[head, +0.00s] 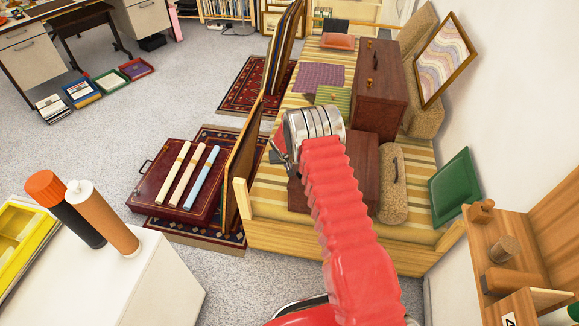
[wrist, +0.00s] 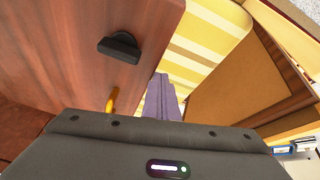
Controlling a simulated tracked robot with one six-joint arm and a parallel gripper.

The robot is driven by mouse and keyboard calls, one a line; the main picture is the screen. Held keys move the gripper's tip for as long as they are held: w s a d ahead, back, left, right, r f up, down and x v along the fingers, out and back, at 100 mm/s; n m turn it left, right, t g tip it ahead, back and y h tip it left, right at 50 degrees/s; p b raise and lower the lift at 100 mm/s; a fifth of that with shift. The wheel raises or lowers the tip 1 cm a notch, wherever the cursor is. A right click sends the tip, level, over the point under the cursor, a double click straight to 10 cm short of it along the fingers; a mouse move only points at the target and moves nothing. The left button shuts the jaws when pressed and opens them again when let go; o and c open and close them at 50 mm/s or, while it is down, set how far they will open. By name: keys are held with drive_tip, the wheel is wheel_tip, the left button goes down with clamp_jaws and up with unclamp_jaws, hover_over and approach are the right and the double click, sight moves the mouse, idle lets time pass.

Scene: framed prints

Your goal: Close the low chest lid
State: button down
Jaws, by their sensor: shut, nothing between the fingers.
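A reddish-brown wooden chest (head: 383,92) with small brass-coloured knobs stands on the striped daybed. A lower brown wooden piece (head: 362,180) is nearer, partly hidden by my red arm sleeve; I cannot tell whether it is the low chest or how its lid stands. In the wrist view a brown wooden panel (wrist: 60,45) with a dark handle (wrist: 120,47) fills the left, and a yellow knob-like part shows below the handle. My gripper (head: 280,153) is over the near part of the daybed, left of the wood. Its fingertips are hard to make out; it appears apart from the handle.
Framed prints (head: 243,160) lean along the daybed's left side. A burgundy case (head: 155,190) with rolled prints lies on a rug. Grey carpet is open at left.

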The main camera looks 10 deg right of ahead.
drive_tip(key=a+r, duration=0.7)
drive_tip(key=a, duration=0.2)
drive_tip(key=shift+a+r, duration=0.2)
idle(0.4)
idle(0.5)
